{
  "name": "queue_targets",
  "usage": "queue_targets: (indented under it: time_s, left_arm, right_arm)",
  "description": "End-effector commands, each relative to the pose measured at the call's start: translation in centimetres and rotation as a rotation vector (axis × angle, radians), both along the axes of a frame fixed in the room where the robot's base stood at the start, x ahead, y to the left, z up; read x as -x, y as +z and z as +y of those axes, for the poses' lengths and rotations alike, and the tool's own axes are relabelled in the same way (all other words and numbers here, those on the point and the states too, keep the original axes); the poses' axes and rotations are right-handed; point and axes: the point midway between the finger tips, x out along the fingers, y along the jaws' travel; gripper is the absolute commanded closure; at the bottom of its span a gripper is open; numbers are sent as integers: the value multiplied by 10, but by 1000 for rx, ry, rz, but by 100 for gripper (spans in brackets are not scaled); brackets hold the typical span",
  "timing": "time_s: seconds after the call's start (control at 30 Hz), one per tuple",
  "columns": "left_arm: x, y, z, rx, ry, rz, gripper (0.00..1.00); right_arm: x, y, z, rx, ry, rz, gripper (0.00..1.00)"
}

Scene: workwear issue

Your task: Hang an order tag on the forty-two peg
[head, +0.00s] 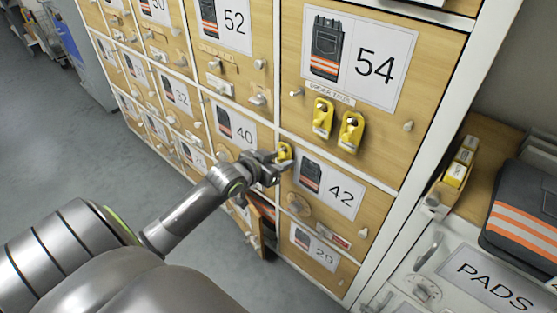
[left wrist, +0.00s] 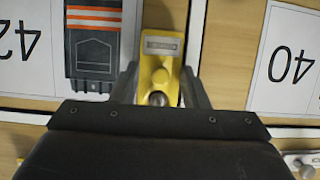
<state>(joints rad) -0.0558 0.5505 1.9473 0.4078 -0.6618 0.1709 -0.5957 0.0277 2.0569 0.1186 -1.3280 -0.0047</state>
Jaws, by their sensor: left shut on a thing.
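A yellow order tag (head: 286,150) is held in my left gripper (head: 281,163), in front of the upper left corner of the forty-two door (head: 354,216). The tag also shows in the left wrist view (left wrist: 159,62), between the two fingers, which are shut on its sides. A round grey spot, a peg end or a hole, shows at the tag's lower part there; I cannot tell which. The forty-two label (head: 328,184) is right of the gripper. The forty-two peg is not clearly seen in the head view, where the gripper covers that corner. My right gripper is not in view.
Two yellow tags (head: 322,118) hang on the fifty-four door (head: 395,110). Knobs and pegs stick out from the neighbouring doors. A door below forty appears ajar near my wrist. A counter with folded dark workwear (head: 525,215) stands at the right.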

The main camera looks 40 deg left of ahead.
Motion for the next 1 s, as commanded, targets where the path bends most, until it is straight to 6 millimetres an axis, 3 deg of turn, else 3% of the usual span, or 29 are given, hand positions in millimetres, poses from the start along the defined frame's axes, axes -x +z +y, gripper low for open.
queue_targets:
  time_s: [0.1,0.13,0.33,0.67,0.83,1.0]
  left_arm:
    - [0,0,0,0,0,0,80]
    - [0,0,0,0,0,0,58]
    - [0,0,0,0,0,0,34]
    - [4,1,1,-1,1,1,34]
    - [23,10,2,-3,-1,2,34]
    - [54,24,5,-4,-2,5,34]
  right_arm:
    - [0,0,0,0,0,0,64]
    - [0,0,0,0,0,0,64]
    - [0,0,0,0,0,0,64]
    - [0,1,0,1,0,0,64]
    - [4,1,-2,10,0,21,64]
    - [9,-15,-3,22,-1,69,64]
